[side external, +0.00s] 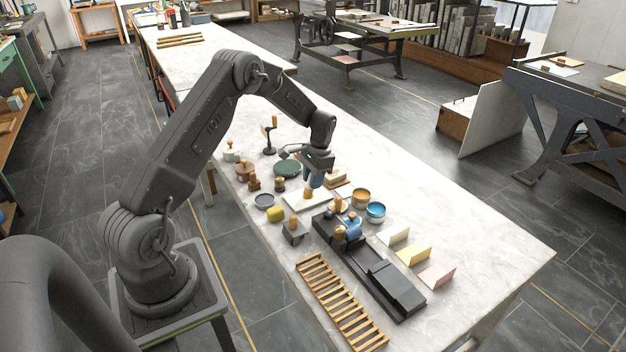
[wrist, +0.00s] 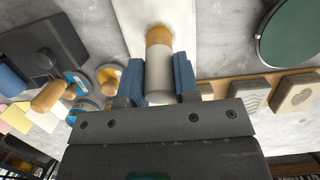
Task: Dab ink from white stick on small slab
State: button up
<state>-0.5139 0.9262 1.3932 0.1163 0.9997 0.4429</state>
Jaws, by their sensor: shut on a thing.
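My gripper (side external: 310,180) is low over the small white slab (side external: 294,204) on the marble bench. In the wrist view, the blue-padded fingers of my gripper (wrist: 159,78) are shut on the white stick (wrist: 158,92). The stick's rounded ochre end points away from the palm, over the pale slab (wrist: 127,16). I cannot tell if that end touches the slab, or whether its colour is ink. Open tins stand right of the slab, one with an orange band (side external: 360,201) and one with a blue band (side external: 376,213).
A dark green disc (side external: 287,168) lies behind the slab. Carved wooden blocks (wrist: 297,93) lie beside it. A black press bed (side external: 390,288), small folded cards (side external: 412,255) and a slatted wooden rack (side external: 338,300) fill the front. The bench's right end is clear.

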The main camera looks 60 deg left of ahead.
jog(key=shift+r, duration=3.35)
